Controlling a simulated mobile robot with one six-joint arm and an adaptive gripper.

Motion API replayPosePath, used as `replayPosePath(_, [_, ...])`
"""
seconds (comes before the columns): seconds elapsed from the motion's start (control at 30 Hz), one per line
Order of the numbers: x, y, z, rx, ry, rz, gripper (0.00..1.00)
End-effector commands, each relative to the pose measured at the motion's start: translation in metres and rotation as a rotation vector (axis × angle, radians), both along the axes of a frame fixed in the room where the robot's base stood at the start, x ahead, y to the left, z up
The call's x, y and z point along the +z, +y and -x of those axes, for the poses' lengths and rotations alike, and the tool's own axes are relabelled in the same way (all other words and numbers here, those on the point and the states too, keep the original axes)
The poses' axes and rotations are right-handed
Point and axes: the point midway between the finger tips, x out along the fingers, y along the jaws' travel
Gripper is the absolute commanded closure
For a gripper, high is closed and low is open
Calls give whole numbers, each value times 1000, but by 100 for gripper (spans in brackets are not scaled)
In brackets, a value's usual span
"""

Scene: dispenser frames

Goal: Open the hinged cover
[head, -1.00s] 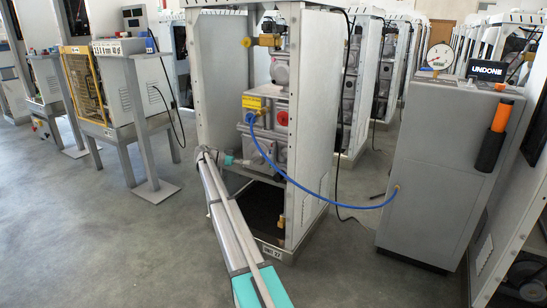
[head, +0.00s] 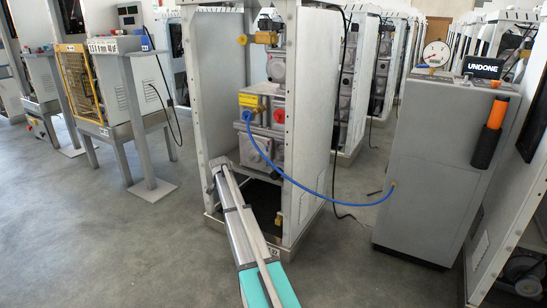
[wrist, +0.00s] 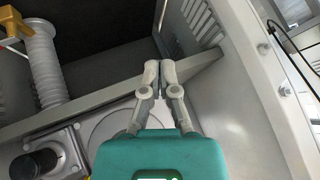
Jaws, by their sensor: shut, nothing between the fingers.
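The dispenser frame (head: 309,130) is a tall, open-fronted pale cabinet holding grey blocks, a yellow label and a red round part. A squarish grey plate with a round face (head: 257,152) sits on the lower block; I cannot tell whether it is the hinged cover. In the head view my arm reaches into the cabinet's lower opening, and the gripper end is hidden. In the wrist view my gripper (wrist: 159,72) is shut and empty, its fingertips over a grey frame bar (wrist: 100,101). A grey plate with a round outline (wrist: 116,122) is partly hidden behind the gripper.
A blue hose (head: 312,190) loops from the dispenser to a grey cabinet (head: 432,165) with a gauge (head: 436,53) and an "UNDONE" sign (head: 484,67). In the wrist view a white ribbed tube (wrist: 44,62) stands at left and a side wall (wrist: 250,110) at right. Open floor lies left.

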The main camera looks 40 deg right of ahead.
Motion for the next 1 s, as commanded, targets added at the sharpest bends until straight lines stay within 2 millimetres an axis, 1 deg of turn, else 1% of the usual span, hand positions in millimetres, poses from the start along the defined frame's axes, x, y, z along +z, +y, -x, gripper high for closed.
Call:
replayPosePath(0.03, [5,6,3,24,-59,-24,100])
replayPosePath(0.1, [14,13,1,54,-144,-52,100])
replayPosePath(0.2, [30,21,1,83,-270,-87,100])
replayPosePath(0.33, [53,25,5,94,-435,-121,100])
replayPosePath(0.47, [79,24,14,74,-600,-144,100])
replayPosePath(0.67, [118,10,40,-15,-838,-155,100])
replayPosePath(0.77, [134,-3,59,-87,-944,-152,100])
replayPosePath(0.9, [151,-22,90,-215,-1073,-144,100])
replayPosePath(0.97, [156,-32,105,-278,-1119,-138,100])
replayPosePath(1.0, [159,-38,116,-324,-1147,-134,100])
